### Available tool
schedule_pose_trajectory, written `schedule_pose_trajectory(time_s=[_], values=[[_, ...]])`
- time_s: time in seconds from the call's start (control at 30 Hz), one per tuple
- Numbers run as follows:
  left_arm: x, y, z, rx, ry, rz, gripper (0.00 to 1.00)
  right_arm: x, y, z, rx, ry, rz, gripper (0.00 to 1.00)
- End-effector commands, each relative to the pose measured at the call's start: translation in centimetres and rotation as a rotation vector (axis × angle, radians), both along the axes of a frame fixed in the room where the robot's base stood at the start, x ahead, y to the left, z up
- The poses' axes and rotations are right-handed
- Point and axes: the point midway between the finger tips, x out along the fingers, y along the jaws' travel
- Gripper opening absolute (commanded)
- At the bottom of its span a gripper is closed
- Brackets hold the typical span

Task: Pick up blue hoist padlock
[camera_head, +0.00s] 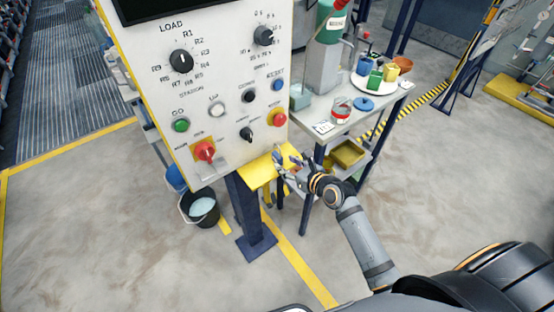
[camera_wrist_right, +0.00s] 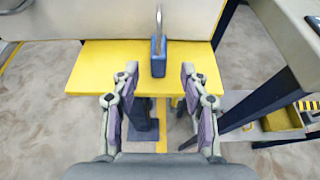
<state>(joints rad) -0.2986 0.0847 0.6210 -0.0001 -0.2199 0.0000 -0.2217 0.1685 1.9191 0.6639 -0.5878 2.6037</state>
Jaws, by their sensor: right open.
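The shelf (camera_head: 257,168) also shows in the head view, under the control panel. My right gripper (camera_wrist_right: 160,84) is open and empty. Its two fingers point at the padlock from the front, one to each side of its line, with a gap before it. In the head view my right gripper (camera_head: 286,166) is at the shelf's right end. The padlock is too small there to make out clearly. My left gripper is out of view.
The control panel (camera_head: 222,100) with knobs and buttons rises behind the shelf. A bucket (camera_head: 200,207) stands on the floor below left. The floor in front is mostly clear.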

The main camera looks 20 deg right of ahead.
Motion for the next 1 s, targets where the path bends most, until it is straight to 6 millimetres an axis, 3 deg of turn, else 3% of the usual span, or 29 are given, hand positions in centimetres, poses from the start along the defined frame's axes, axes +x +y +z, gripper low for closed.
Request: schedule_pose_trajectory(time_s=[0.4,0.63,1.0], values=[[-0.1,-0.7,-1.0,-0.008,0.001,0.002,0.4,4.2,1.6,-2.0,0.001,0.0,-0.001,0.45],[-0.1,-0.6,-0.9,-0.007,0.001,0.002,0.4,4.4,1.7,-2.1,-0.002,0.0,-0.001,0.45],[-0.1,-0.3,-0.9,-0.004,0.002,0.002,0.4,4.4,1.6,-2.1,-0.002,0.0,-0.001,0.0]])
